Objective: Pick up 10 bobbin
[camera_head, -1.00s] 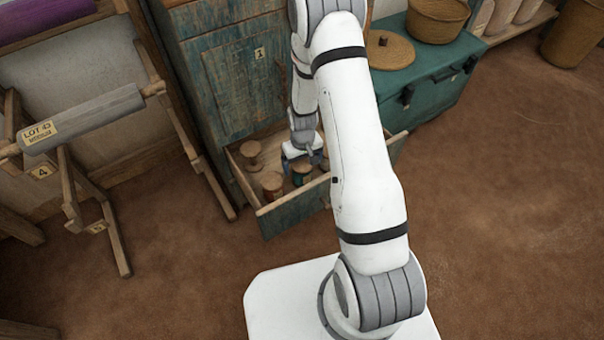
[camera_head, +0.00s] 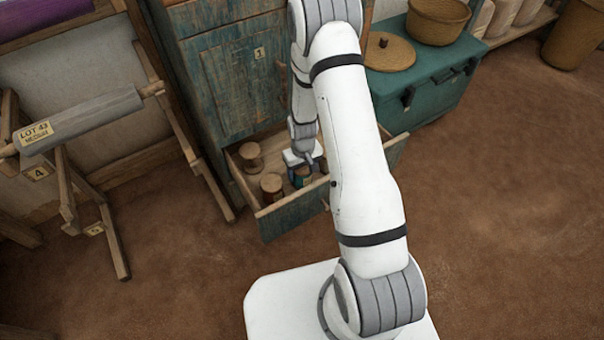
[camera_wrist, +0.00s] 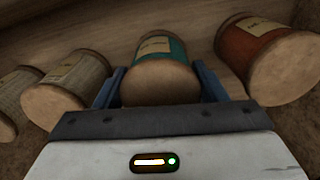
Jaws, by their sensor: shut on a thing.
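In the wrist view my gripper (camera_wrist: 160,90) has its two blue fingers on either side of a teal bobbin (camera_wrist: 162,82) with a wooden end and a pale label. It is shut on this bobbin. In the head view my gripper (camera_head: 306,168) reaches down into the open drawer, and the teal bobbin (camera_head: 302,180) is partly hidden by it. A red bobbin (camera_wrist: 270,58) lies to the right in the wrist view. Two beige bobbins, one nearer (camera_wrist: 68,82) and one at the left edge (camera_wrist: 18,100), lie to the left. The label numbers are too small to read.
The drawer (camera_head: 290,214) stands open below a worn blue cabinet (camera_head: 235,85). Wooden bobbins stand at its left (camera_head: 250,155) and front (camera_head: 271,186). A teal chest (camera_head: 430,100) stands to the right, a wooden frame (camera_head: 170,110) to the left. The floor at right is clear.

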